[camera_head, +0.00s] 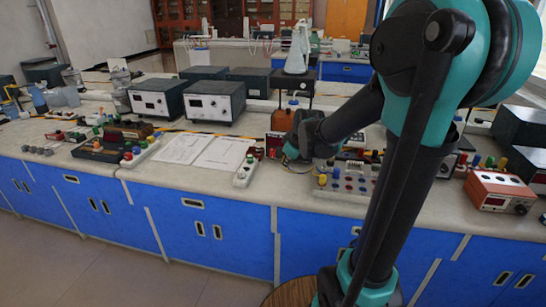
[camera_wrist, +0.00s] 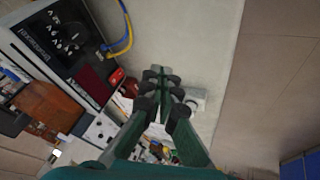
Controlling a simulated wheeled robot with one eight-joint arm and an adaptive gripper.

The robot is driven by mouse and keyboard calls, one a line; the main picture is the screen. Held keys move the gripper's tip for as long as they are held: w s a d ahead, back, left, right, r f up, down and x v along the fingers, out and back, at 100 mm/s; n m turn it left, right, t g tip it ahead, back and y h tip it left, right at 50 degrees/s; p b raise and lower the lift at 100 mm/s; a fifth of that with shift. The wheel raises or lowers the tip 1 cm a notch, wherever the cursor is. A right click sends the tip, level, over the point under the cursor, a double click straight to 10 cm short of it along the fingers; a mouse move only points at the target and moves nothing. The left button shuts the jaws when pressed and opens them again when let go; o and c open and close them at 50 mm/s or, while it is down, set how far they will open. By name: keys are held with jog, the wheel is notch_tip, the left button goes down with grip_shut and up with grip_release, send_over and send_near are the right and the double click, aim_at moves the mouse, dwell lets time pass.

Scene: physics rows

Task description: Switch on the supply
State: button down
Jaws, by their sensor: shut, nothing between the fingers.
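My gripper (camera_head: 298,142) is over the middle of the bench, its dark fingers shut with nothing between them. In the wrist view the fingertips (camera_wrist: 163,78) are together above the pale bench top. A dark-faced instrument (camera_wrist: 60,40) with a knob and a dark red window lies left of the fingers, apart from them; I cannot tell if it is the supply. In the head view, a small unit with a red panel (camera_head: 274,146) is partly hidden behind my gripper. Two white-fronted dark boxes (camera_head: 157,101) (camera_head: 212,104) stand further left. No switch state is readable.
Blue and yellow leads (camera_wrist: 122,45) run beside the dark instrument. A terminal board (camera_head: 348,181) with coloured posts is right of my gripper, and an orange meter box (camera_head: 497,190) is at far right. White papers (camera_head: 205,150) lie flat on the left. A small switch strip (camera_head: 245,170) is near the front edge.

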aim_at(272, 153)
jog(key=w+a+r+n, duration=0.2)
jog(key=w+a+n, duration=0.1)
jog(key=w, duration=0.3)
jog(key=shift+w+t+y, duration=0.3)
jog(key=shift+w, duration=0.1)
jog(key=shift+f, duration=0.1)
jog(key=x, duration=0.9)
jog(key=shift+w+f, duration=0.2)
jog(key=shift+f, duration=0.1)
jog(key=w, duration=0.3)
jog(key=shift+d+f, duration=0.3)
jog(key=shift+d, duration=0.1)
jog(key=shift+w+d, duration=0.15)
jog(key=shift+w, duration=0.25)
jog(key=shift+w+f, duration=0.1)
